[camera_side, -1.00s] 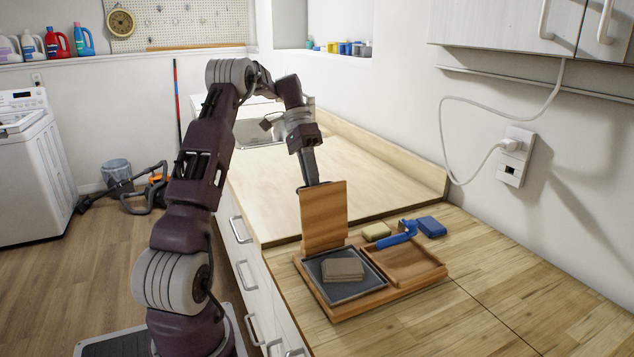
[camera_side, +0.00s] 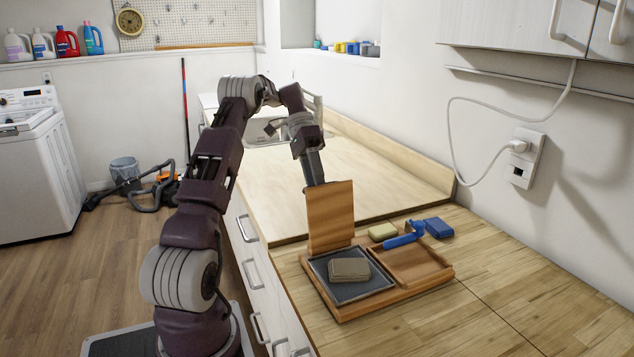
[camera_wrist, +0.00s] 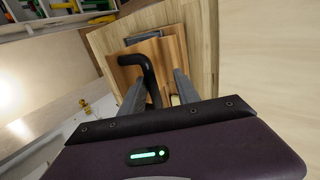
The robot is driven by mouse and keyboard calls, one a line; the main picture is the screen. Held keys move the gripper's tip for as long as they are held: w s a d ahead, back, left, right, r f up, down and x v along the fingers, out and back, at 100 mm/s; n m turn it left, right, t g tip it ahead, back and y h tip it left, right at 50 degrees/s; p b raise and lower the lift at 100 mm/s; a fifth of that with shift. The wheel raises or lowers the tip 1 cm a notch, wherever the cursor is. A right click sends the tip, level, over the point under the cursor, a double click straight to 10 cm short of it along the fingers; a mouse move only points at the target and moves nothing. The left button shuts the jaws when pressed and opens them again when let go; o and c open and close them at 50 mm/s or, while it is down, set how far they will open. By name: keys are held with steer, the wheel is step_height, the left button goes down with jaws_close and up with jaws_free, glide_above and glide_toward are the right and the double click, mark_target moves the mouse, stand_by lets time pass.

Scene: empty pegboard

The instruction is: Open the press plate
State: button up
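The press plate (camera_side: 330,218) is a flat wooden board standing nearly upright at the back of the left compartment of a wooden tray (camera_side: 343,316). A beige block (camera_side: 349,269) lies on the dark bed (camera_side: 376,285) of that compartment. My gripper shows just behind the top of the plate in the side view, where its fingertips are hidden. In the wrist view my gripper (camera_wrist: 158,80) has its two fingers spread apart. A black hooked handle (camera_wrist: 148,72) reaches between them, nearer the left finger. The plate (camera_wrist: 172,52) shows beyond it. I cannot tell whether a finger touches the handle.
The right compartment (camera_side: 408,262) of the tray holds no block. A blue-handled tool (camera_side: 404,239) lies across its back edge. The counter (camera_side: 500,285) to the right is clear.

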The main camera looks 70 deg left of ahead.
steer(key=shift+w+d+r, duration=0.1)
step_height(320, 180, up, 3)
steer(key=y, duration=0.2)
glide_above(330, 208)
steer(key=d+f+y, duration=0.3)
steer(key=d+y, duration=0.1)
steer(key=d, duration=0.3)
steer(key=d+f+y, duration=0.3)
steer(key=d+f, duration=0.1)
steer(key=d, duration=0.3)
step_height(330, 208, up, 7)
steer(key=d, duration=0.1)
steer(key=s+d+r+t, duration=0.3)
steer(key=s+d+r, duration=0.2)
steer(key=s, duration=0.4)
steer(key=shift+s+d, duration=0.35)
steer(key=shift+d, duration=0.25)
steer(key=shift+c, duration=0.3)
